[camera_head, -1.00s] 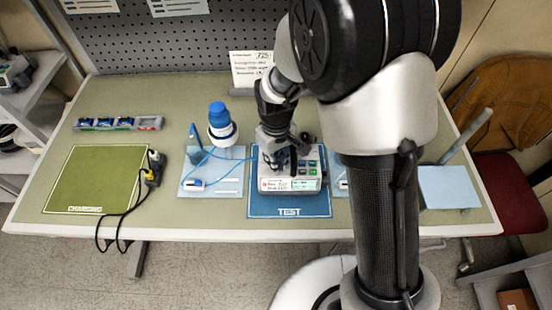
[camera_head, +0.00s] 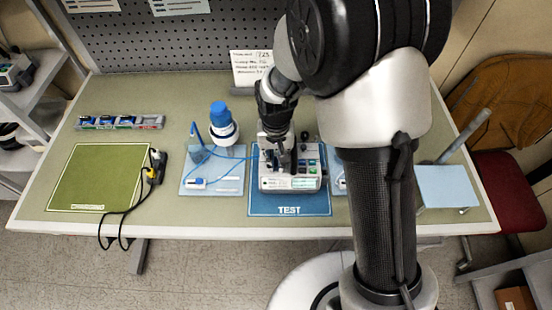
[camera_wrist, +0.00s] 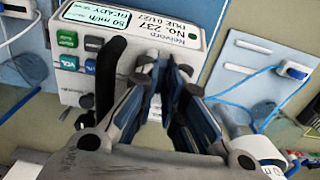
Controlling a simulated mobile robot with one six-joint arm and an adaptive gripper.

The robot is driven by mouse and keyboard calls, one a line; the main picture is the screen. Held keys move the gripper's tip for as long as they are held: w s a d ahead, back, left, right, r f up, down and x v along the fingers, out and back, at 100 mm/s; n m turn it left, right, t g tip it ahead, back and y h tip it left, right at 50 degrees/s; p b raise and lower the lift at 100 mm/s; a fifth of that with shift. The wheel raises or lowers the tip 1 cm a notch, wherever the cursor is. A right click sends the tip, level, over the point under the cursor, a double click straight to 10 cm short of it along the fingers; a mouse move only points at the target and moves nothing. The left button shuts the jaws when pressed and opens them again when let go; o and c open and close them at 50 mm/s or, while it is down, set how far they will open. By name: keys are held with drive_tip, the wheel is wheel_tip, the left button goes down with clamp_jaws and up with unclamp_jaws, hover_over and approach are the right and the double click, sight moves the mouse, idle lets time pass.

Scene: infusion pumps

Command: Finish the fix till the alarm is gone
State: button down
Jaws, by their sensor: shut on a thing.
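The infusion pump (camera_head: 310,171) stands on the blue TEST mat (camera_head: 262,208). In the wrist view the pump (camera_wrist: 192,22) shows a lit green-white screen (camera_wrist: 97,16) reading 50 ml/h READY, with green and blue buttons beside it. My gripper (camera_head: 278,152) is over the pump's left part. In the wrist view its dark blue-padded fingers (camera_wrist: 178,75) are close together beside the pump's label. They appear shut on a part of the pump, but the fingers hide which part.
A green CHARGING mat (camera_head: 95,175) lies at the left, with a black cable and yellow plug (camera_head: 152,175) at its edge. A rack of small parts (camera_head: 118,122) lies behind it. A light-blue pad (camera_head: 448,187) and post stand at the right. My arm hides some table.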

sight(276, 163)
idle(0.4)
drive_tip(key=c, duration=2)
unclamp_jaws()
drive_tip(key=shift+o, duration=0.2)
drive_tip(key=shift+r, duration=0.1)
wheel_tip(276, 163, up, 12)
